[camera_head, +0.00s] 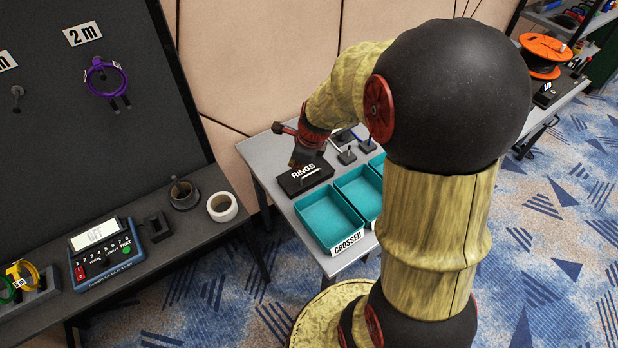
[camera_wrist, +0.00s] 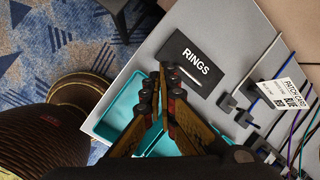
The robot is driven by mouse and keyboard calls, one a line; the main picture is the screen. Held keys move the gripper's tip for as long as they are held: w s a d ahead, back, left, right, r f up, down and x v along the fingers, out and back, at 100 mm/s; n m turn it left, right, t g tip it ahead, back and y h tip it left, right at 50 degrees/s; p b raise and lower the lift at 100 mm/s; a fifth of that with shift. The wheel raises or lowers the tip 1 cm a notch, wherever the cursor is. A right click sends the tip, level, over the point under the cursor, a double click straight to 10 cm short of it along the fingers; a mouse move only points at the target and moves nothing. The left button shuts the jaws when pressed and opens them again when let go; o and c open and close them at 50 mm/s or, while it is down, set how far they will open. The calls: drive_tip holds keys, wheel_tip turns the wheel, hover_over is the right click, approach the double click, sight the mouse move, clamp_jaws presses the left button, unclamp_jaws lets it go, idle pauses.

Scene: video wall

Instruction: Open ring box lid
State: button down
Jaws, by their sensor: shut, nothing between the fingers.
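The ring box is a flat black box (camera_head: 305,176) with a white "RINGS" label on its lid, lying on a grey table. Its lid looks shut, with a thin light bar below the label. It also shows in the wrist view, where the black box (camera_wrist: 190,62) is at upper centre. My gripper (camera_wrist: 170,71) is shut and empty, its tips near the box's lower left edge in that view. I cannot tell whether they touch it. In the head view my gripper (camera_head: 298,160) is above the box's far side, partly hidden by its own wrist.
Teal trays (camera_head: 328,216) stand close in front of the box, one labelled "CROSSED".

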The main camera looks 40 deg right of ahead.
sight(308, 186)
drive_tip(key=w+d+f+m+b, duration=0.1)
drive_tip(key=d+f+m, duration=0.1)
drive_tip(key=f, duration=0.3)
drive_tip(key=w+d+f+m+b, duration=0.1)
drive_tip(key=d+f+m, duration=0.1)
drive_tip(key=f, duration=0.4)
drive_tip(key=w+d+f+m+b, duration=0.1)
drive_tip(key=d+f+m, duration=0.2)
drive_tip(key=f, duration=0.3)
drive_tip(key=shift+d+f+m, duration=0.1)
drive_tip(key=shift+f+m, duration=0.1)
drive_tip(key=shift+m, duration=0.6)
drive_tip(key=shift+r, duration=0.1)
